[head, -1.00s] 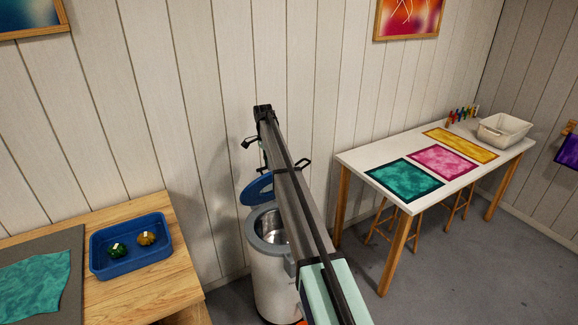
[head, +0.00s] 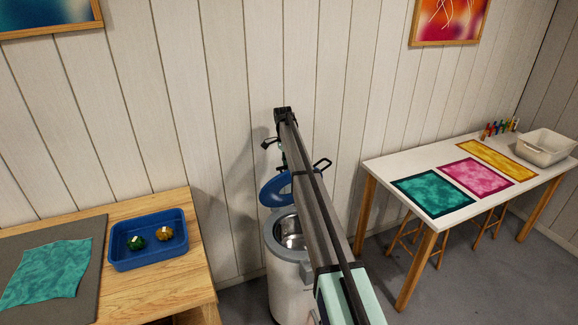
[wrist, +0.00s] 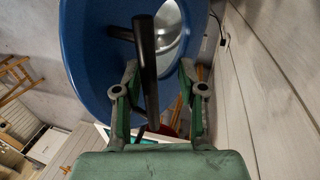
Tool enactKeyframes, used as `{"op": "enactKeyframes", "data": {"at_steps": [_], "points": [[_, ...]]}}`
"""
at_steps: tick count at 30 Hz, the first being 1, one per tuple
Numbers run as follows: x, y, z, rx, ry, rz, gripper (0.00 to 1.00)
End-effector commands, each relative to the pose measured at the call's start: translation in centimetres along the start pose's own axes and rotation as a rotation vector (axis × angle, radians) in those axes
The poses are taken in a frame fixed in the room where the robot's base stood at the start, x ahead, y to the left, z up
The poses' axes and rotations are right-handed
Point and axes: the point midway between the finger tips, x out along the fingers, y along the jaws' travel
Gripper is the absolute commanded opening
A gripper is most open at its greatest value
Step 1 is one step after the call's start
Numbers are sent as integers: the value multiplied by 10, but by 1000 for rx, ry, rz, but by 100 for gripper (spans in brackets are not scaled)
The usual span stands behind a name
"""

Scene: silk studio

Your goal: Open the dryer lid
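The dryer (head: 290,285) is a white cylinder with a grey rim, beside the wall in the middle of the head view. Its blue lid (head: 270,192) stands raised and tilted back, and the metal drum inside shows. My arm covers part of the dryer and lid. In the wrist view the lid (wrist: 85,60) fills the upper middle, with its dark bar handle (wrist: 147,75) running between the fingers of my gripper (wrist: 159,72). The green fingers are spread, with gaps to the handle on both sides. In the head view my gripper is mostly hidden behind the arm.
A wooden table (head: 165,285) with a blue tray (head: 150,262) is at the left. A white table (head: 390,170) with coloured cloths and a white bin (head: 545,147) is at the right. The panelled wall is close behind the dryer.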

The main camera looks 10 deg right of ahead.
Motion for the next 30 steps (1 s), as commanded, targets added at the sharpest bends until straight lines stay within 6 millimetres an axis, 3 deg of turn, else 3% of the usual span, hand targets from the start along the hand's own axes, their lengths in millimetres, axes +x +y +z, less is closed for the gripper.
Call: {"op": "enactKeyframes", "data": {"at_steps": [11,24,30], "points": [[-13,5,-1,1,2,-1,40],[-80,22,0,0,2,-4,40],[-99,29,1,0,2,-5,40]]}}
